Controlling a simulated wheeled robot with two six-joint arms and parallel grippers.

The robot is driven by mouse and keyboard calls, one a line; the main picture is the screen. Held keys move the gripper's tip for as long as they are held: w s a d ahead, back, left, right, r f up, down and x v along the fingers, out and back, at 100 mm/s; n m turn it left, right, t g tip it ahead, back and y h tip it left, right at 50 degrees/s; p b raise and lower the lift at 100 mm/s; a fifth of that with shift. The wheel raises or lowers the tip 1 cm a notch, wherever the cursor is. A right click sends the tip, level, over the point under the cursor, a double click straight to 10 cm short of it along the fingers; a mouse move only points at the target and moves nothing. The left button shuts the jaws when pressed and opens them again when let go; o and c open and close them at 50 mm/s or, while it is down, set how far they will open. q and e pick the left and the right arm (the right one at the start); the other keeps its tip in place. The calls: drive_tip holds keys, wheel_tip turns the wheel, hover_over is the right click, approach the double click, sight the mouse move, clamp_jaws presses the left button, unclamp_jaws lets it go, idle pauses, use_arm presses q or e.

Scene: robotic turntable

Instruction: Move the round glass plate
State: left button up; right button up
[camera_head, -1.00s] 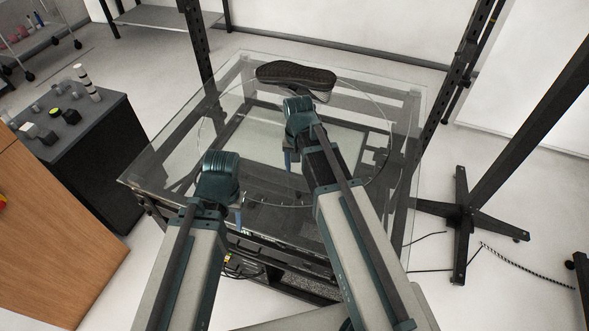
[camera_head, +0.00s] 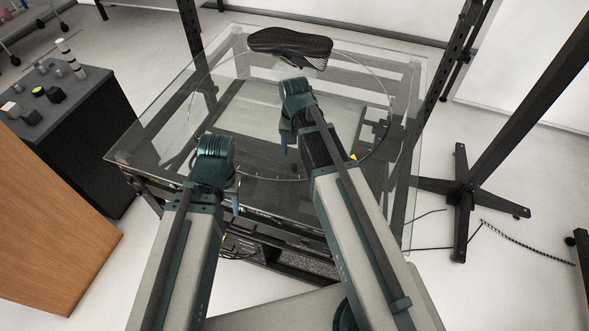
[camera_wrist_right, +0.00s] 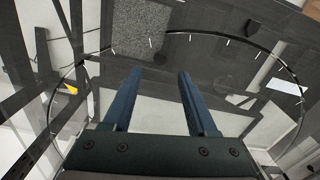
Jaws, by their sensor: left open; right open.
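The round glass plate (camera_head: 235,110) lies flat on the square glass table and is see-through with a thin rim. A dark shoe (camera_head: 290,43) sits at its far edge. My left gripper (camera_head: 236,197) is open at the plate's near left rim. My right gripper (camera_head: 284,142) is open and appears over the plate, right of its middle; its arm hides part of the near right rim. In the right wrist view, the two blue fingers of the right gripper (camera_wrist_right: 160,78) are apart with nothing between them. The curved plate rim (camera_wrist_right: 190,34) with tick marks arcs beyond them.
The square glass table (camera_head: 135,150) stands on a dark frame. A dark cabinet (camera_head: 100,125) with small objects and a wooden panel (camera_head: 50,245) are at left. Black posts (camera_head: 455,60) stand behind and right, with a black stand foot (camera_head: 462,195) on the floor.

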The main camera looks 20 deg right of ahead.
sight(294, 166)
wheel_tip(294, 166, down, 7)
drive_tip(key=b, duration=0.5)
drive_tip(key=shift+r+b, duration=0.15)
drive_tip(key=shift+b, duration=0.2)
clamp_jaws()
idle(0.9)
